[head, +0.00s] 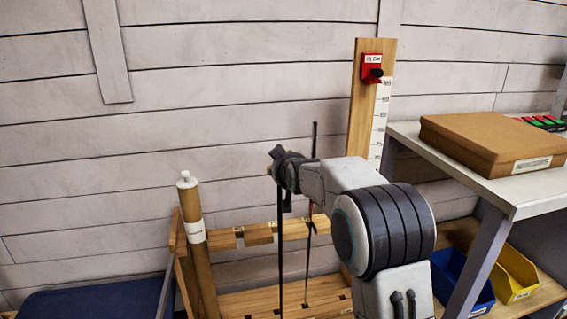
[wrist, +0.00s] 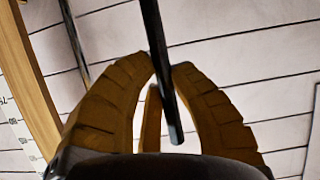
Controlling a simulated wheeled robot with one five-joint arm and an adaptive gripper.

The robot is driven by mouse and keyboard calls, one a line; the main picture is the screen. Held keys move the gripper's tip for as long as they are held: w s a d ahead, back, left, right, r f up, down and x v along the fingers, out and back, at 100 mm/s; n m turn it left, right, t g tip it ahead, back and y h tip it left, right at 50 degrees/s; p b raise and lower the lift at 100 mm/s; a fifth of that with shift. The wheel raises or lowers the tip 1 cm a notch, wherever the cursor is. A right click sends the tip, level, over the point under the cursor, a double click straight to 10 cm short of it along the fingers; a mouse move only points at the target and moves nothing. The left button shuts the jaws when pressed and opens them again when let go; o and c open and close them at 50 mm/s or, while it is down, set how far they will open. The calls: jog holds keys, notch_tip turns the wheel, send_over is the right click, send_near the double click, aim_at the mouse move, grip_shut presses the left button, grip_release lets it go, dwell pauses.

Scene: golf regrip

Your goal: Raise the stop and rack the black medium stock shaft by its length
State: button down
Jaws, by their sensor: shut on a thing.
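My gripper (head: 274,168) is shut on a black shaft (head: 280,250), which hangs nearly upright below it in the head view. In the wrist view the same shaft (wrist: 158,50) runs between the two tan fingers (wrist: 165,75), with one end showing just past them. The red stop (head: 373,69) with a black knob sits high on a wooden post (head: 359,110) beside a white numbered scale (head: 380,120), right of and above my gripper. My arm hides the post's lower part. The held shaft's lower end is not clear.
A second dark shaft (head: 314,145) stands in the low wooden rack (head: 265,235), just right of my gripper. A cardboard tube (head: 195,240) leans at the rack's left. A bench (head: 470,170) with a brown box (head: 492,143) stands right, above blue and yellow bins (head: 517,272).

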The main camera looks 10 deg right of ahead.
jog(key=f+p+x, duration=0.1)
jog(key=p+x, duration=0.2)
jog(key=x, duration=0.6)
jog(key=shift+f, duration=0.5)
dwell(0.4)
jog(key=shift+f, duration=0.1)
dwell(0.8)
jog(key=c, duration=1.1)
grip_release()
jog(key=shift+c, duration=0.2)
jog(key=shift+s, duration=0.15)
jog(key=v, duration=1.1)
jog(key=shift+s+r, duration=0.3)
jog(key=shift+r, duration=0.05)
